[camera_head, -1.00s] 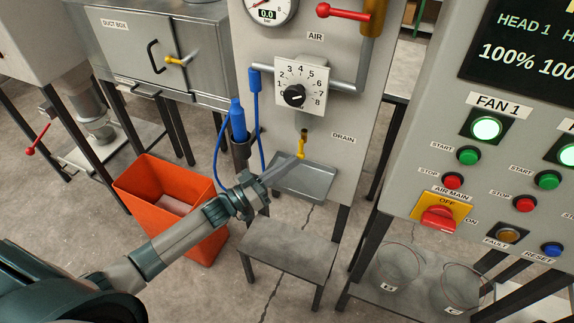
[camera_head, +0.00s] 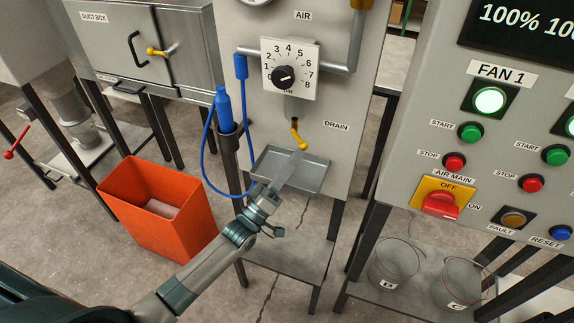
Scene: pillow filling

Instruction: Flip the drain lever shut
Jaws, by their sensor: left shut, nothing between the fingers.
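The yellow drain lever (camera_head: 298,139) is on the short pipe under the dial, left of the DRAIN label (camera_head: 336,126). It slants down and to the right. My left gripper (camera_head: 297,157) reaches up from the lower left over the small metal tray. It is shut and empty, with its tip just below the lever's lower end. I cannot tell whether the tip touches the lever. My right gripper is not in view.
The grey tray (camera_head: 262,168) is under the drain. A blue nozzle (camera_head: 223,108) with a looping hose hangs to the left. An orange bin (camera_head: 150,222) stands on the floor. The control panel (camera_head: 410,125) is on the right.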

